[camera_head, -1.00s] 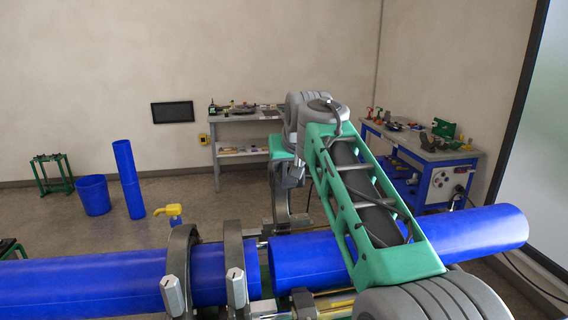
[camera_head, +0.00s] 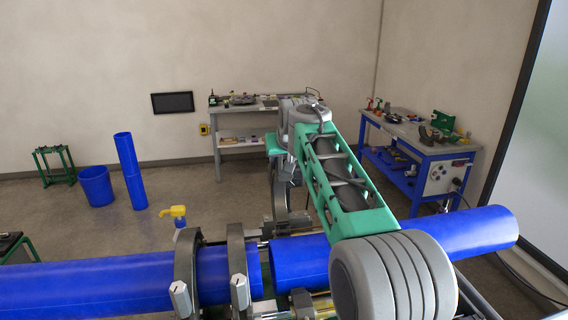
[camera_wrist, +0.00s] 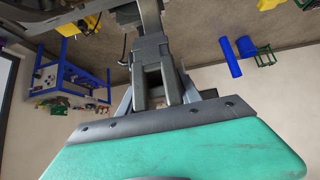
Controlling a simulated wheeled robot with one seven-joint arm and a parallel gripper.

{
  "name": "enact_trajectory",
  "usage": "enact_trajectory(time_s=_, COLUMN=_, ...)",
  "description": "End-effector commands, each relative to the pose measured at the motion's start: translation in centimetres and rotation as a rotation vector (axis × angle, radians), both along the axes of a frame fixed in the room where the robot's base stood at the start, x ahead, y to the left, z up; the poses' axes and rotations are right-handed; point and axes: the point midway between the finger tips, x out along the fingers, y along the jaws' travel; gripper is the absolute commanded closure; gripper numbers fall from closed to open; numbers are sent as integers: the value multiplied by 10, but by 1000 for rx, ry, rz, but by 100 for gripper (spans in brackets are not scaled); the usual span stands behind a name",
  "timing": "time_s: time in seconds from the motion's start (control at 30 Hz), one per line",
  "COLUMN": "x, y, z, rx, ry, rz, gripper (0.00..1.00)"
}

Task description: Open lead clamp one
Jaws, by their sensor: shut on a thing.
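Several grey clamp rings belong to the pipe cart. Two of them, a left clamp (camera_head: 183,270) and a second clamp (camera_head: 237,265), stand around the blue pipe at the left. A grey curved clamp half (camera_head: 279,197) stands upright behind the pipe, below my gripper (camera_head: 287,172). In the wrist view my gripper (camera_wrist: 160,75) is shut on the end of this grey clamp half (camera_wrist: 151,20). The clamp's hinge and its far side are hidden. I cannot tell from the frames which clamp is number one.
A yellow-topped spray bottle (camera_head: 178,218) stands behind the left clamp. A blue workbench (camera_head: 420,150) stands at the right; open floor lies behind the cart.

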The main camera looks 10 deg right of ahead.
Motion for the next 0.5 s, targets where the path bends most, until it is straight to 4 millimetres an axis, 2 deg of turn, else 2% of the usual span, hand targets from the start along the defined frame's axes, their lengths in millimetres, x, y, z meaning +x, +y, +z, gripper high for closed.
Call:
enact_trajectory(time_s=0.2, x=24, y=0, z=1, rx=0, ry=4, rz=0, gripper=91)
enact_trajectory(time_s=0.5, x=27, y=0, z=-3, rx=0, ry=3, rz=0, gripper=91)
